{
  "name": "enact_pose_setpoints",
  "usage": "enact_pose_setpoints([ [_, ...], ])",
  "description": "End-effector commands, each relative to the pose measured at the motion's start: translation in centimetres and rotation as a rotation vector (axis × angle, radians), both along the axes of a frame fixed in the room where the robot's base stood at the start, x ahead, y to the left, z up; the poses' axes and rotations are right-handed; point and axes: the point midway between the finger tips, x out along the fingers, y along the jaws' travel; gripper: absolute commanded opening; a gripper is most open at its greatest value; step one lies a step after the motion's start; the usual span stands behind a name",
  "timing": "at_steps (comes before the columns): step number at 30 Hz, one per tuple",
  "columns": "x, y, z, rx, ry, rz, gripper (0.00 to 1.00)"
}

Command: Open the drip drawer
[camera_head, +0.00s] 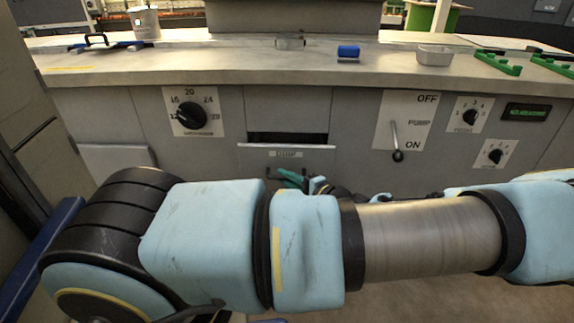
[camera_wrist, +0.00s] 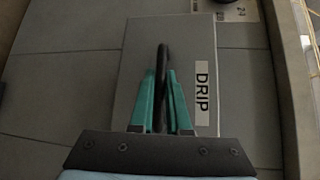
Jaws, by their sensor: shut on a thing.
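The drip drawer (camera_wrist: 138,45) is a grey front panel with a white label reading DRIP and a black bar handle (camera_wrist: 161,52). My gripper (camera_wrist: 162,82) has its two green fingers on either side of the handle and is shut on it. In the head view the drawer's pale upper edge (camera_head: 286,146) shows above my arm, with a dark gap over it. The gripper (camera_head: 302,182) is partly visible there below the label.
A black dial (camera_head: 191,116) is on the machine's front, up and left of the drawer. A lever (camera_head: 396,142) between OFF and ON and two small knobs are at right. The worktop (camera_head: 230,61) above holds a blue block (camera_head: 348,51), a metal tray (camera_head: 434,55) and green parts.

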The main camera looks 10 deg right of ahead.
Motion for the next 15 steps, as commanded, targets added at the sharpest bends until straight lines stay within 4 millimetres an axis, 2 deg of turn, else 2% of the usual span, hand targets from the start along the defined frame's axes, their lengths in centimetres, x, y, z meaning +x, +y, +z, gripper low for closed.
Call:
enact_pose_setpoints([
  [1, -1.2, 0.0, 0.2, 0.002, 0.005, -0.006, 0.0],
  [6, -4.3, 0.7, 0.2, 0.0, 0.004, -0.005, 0.0],
  [10, -6.0, 1.0, 0.1, -0.001, 0.004, -0.005, 0.0],
  [15, -7.3, 1.2, 0.0, -0.001, 0.002, -0.003, 0.0],
])
